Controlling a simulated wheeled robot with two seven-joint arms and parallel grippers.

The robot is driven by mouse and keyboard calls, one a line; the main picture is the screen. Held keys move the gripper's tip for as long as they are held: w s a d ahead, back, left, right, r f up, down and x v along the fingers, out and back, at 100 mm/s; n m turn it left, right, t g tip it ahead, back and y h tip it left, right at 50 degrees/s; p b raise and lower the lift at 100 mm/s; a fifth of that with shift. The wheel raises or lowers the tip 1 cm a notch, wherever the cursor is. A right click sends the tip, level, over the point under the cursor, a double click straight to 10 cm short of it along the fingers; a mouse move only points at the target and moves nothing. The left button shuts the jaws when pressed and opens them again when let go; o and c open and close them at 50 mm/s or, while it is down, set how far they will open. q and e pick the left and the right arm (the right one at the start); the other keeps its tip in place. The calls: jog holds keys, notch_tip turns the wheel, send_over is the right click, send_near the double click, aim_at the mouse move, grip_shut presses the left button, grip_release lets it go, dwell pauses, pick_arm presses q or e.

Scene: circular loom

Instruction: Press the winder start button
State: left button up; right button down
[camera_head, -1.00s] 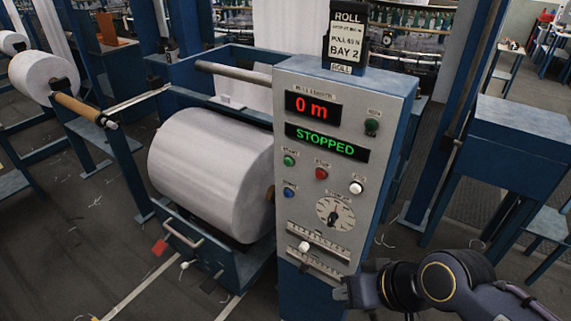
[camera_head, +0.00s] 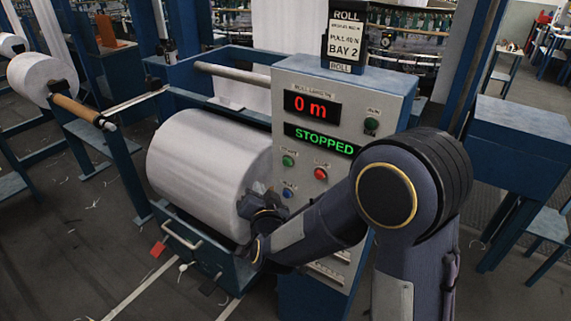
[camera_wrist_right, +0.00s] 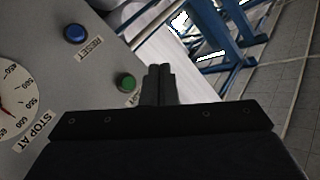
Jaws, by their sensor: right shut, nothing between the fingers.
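The grey winder panel (camera_head: 302,78) reads "0 m" in red and "STOPPED" in green. The green start button (camera_head: 288,160) sits at its left, above a blue button (camera_head: 288,193) and left of the red stop button (camera_head: 320,174). My right gripper (camera_head: 260,190) is shut and empty near the panel's left edge, below the green button. In the right wrist view the closed fingertips (camera_wrist_right: 158,72) lie just right of the green button (camera_wrist_right: 126,82), whose label is partly hidden. The blue RESET button (camera_wrist_right: 75,33) is farther left. I cannot tell contact. My left gripper is out of view.
A large white fabric roll (camera_head: 205,165) lies left of the panel, behind my gripper. The roll cradle's blue frame (camera_head: 225,268) is below it. My right arm crosses in front of the panel and hides its lower controls. A blue cabinet (camera_head: 520,140) stands at right.

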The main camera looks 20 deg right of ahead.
aim_at(287, 162)
jog(key=shift+w+d, duration=0.1)
jog(key=w+d+b, duration=0.1)
jog(key=w+d, duration=0.4)
jog(key=d, duration=0.1)
jog(key=shift+w+d, duration=0.15)
jog(key=shift+d, duration=0.25)
dwell(0.3)
jog(key=shift+d+b, duration=0.1)
jog(key=shift+b, duration=0.2)
dwell(1.5)
jog(key=shift+w+d, duration=0.25)
